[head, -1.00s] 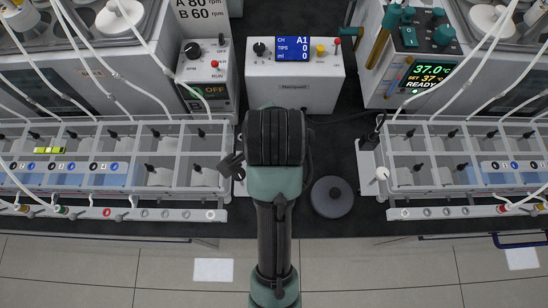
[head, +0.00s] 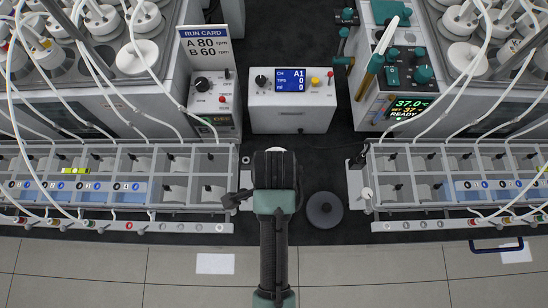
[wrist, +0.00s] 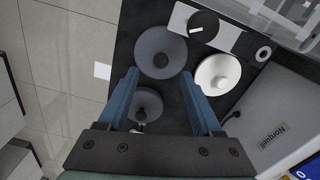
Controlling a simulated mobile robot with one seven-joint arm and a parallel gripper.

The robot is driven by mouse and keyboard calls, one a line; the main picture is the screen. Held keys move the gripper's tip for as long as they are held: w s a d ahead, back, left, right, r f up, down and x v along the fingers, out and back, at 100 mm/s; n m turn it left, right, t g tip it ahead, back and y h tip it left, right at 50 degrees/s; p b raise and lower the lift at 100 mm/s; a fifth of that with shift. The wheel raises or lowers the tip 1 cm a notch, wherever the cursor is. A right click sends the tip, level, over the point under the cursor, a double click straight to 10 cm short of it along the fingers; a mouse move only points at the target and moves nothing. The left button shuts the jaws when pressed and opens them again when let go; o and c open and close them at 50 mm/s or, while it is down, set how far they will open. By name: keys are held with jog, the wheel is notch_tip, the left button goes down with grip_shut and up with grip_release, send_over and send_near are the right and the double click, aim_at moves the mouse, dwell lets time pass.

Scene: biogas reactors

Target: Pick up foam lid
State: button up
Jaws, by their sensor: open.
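Three round, knobbed lids lie on the dark bench in the wrist view: a larger grey lid (wrist: 160,65), a smaller-looking grey lid (wrist: 146,98) and a white lid (wrist: 213,84). I cannot tell which is the foam lid. My gripper (wrist: 159,76) is open, its blue fingers apart and empty above the lids. The larger grey lid lies just beyond the fingertips, and the white lid is beside the right fingertip. In the head view, one grey lid (head: 325,218) shows right of my gripper (head: 273,160); my arm mostly hides the other lids.
A white control box (head: 291,112) stands behind the gripper. Grey tube racks flank it, the left rack (head: 200,208) and the right rack (head: 400,208). A plate with a black knob (wrist: 203,25) lies near the lids. Tubes hang over both sides; tiled floor (head: 350,272) is in front.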

jog(key=shift+f+p, duration=0.55)
jog(key=shift+f, duration=2.5)
grip_shut()
